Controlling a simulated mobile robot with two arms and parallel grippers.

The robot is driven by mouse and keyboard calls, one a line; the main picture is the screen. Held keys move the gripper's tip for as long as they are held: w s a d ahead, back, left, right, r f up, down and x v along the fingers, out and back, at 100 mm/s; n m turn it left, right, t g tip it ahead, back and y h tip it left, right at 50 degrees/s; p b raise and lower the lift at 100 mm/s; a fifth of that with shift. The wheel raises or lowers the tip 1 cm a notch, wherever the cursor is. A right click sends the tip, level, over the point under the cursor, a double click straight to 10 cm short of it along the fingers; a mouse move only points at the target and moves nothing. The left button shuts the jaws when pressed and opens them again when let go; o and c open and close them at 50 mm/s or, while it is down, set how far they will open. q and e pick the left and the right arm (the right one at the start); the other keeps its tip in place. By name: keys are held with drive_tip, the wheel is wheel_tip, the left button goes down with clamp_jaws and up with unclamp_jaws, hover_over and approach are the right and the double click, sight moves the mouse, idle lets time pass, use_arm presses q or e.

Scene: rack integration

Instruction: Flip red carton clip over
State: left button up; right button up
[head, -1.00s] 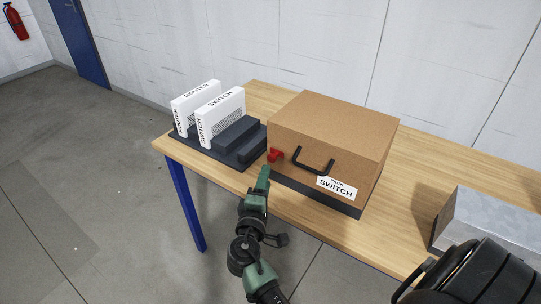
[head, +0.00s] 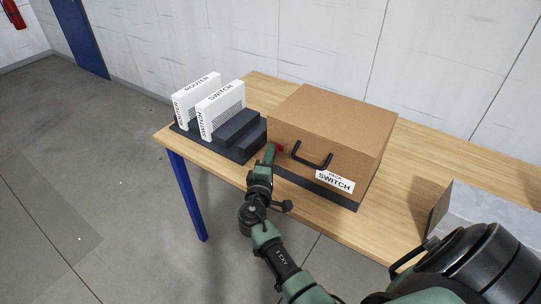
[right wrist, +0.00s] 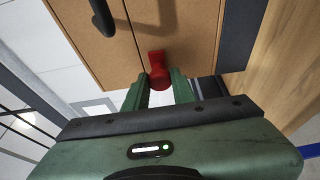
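The red clip (head: 279,148) is on the front face of the brown carton (head: 330,122), near its left edge and left of the black handle. My right gripper (head: 270,153) is at the clip in the head view and partly covers it. In the right wrist view the red clip (right wrist: 158,70) lies at the fingertips, its rounded end between the two green fingers of my right gripper (right wrist: 160,84). The fingers are apart, with little room on each side; firm contact does not show. My left gripper is not in view.
A dark rack (head: 240,150) left of the carton holds a white router box (head: 192,92) and a white switch box (head: 222,110). The wooden table (head: 210,163) has a clear front strip. A grey box (head: 490,212) stands at the right.

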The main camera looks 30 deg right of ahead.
clamp_jaws()
drive_tip(key=shift+f, duration=0.1)
idle(1.0)
drive_tip(key=s, duration=0.1)
drive_tip(key=s+d, duration=0.1)
drive_tip(key=s, duration=0.1)
drive_tip(key=shift+s+d, duration=0.2)
drive_tip(key=shift+s, duration=0.1)
drive_tip(key=shift+f, duration=0.1)
drive_tip(key=o, duration=0.5)
unclamp_jaws()
drive_tip(key=shift+o, duration=1.2)
drive_tip(key=shift+s+d, duration=0.1)
drive_tip(key=shift+s, duration=0.05)
